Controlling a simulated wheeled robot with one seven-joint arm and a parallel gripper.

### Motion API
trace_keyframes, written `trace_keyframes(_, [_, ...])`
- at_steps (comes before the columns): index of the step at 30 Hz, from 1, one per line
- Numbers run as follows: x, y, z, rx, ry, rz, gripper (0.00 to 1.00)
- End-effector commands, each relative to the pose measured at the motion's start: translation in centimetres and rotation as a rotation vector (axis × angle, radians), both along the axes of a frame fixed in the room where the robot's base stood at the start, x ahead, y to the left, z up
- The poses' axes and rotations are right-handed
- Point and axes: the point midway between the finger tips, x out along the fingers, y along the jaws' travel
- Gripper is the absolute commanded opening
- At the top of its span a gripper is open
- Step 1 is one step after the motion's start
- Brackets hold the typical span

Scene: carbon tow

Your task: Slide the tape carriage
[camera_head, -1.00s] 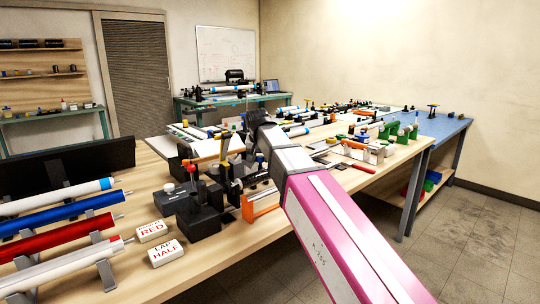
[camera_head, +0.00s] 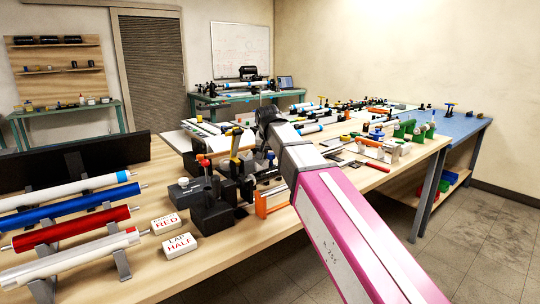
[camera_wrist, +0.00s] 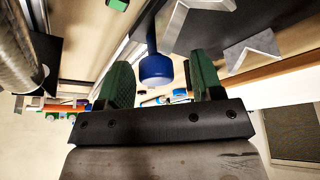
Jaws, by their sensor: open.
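My gripper (camera_wrist: 160,64) shows in the wrist view with its two green fingers apart. A blue knob (camera_wrist: 157,72) on a blue stem appears between the fingers, with gaps on both sides. I cannot tell whether it is at fingertip depth or beyond. I cannot tell for sure whether this knob belongs to the tape carriage. In the head view, my pink and white arm reaches over the wooden bench (camera_head: 112,276), and its dark end (camera_head: 266,116) is above the equipment. The fingers and the knob are hidden there.
A black fixture with a red knob (camera_head: 201,157) and a yellow-topped post (camera_head: 235,146) stand left of my arm. White, blue and red rolls (camera_head: 70,215) lie front left, beside the RED (camera_head: 167,223) and LAP HALF (camera_head: 180,245) blocks. Green stands (camera_head: 405,129) are right.

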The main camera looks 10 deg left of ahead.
Motion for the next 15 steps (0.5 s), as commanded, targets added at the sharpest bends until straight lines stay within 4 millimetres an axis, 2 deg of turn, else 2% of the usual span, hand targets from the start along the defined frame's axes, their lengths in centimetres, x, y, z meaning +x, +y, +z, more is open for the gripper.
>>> trace_keyframes(5, [-0.4, 0.0, 1.1, 0.000, -0.002, 0.000, 0.60])
trace_keyframes(15, [-2.5, 0.1, 6.1, 0.001, -0.003, 0.001, 0.60])
